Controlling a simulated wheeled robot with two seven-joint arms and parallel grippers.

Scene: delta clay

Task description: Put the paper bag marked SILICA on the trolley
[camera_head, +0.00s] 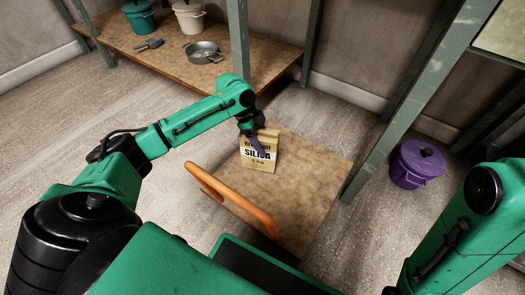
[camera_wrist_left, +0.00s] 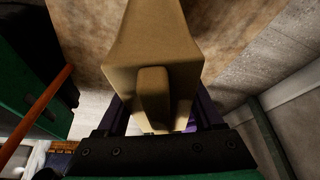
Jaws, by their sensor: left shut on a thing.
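The tan paper bag marked SILICA (camera_head: 261,155) is at the upper left part of the trolley's top (camera_head: 290,205) in the head view, with its label facing me. My left gripper (camera_head: 256,139) is shut on the bag, near its top. In the left wrist view the bag (camera_wrist_left: 155,45) fills the middle between the purple fingers of my left gripper (camera_wrist_left: 160,118). I cannot tell whether the bag's base touches the trolley top. The trolley has an orange handle (camera_head: 228,198) on its near left side. My right gripper is not in view.
A wooden shelf (camera_head: 165,48) at the back holds a teal pot (camera_head: 139,16), a cream pot (camera_head: 189,16), a steel pan (camera_head: 203,52) and a brush (camera_head: 149,43). A purple pot (camera_head: 416,164) stands on the floor at right. Shelf posts rise behind the trolley. The trolley's right half is bare.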

